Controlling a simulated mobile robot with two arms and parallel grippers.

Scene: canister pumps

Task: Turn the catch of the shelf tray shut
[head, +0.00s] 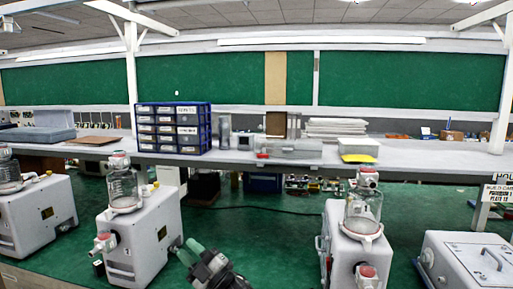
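A shelf runs across the back, and a low grey tray-like box (292,149) sits on it near the middle. A small red part (262,156) shows at its front left; I cannot tell if this is the catch or how it is turned. My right gripper (187,251) is at the bottom, just right of a white pump, well below and in front of the shelf. Its two green fingertips look apart, with nothing seen between them. My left gripper is not in view.
White canister pumps with clear jars stand at left (145,235) and right (352,245) on the green bench (255,235). A lidded grey case (475,262) is at lower right. A blue drawer cabinet (173,128) and a yellow-edged box (357,150) flank the tray-like box.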

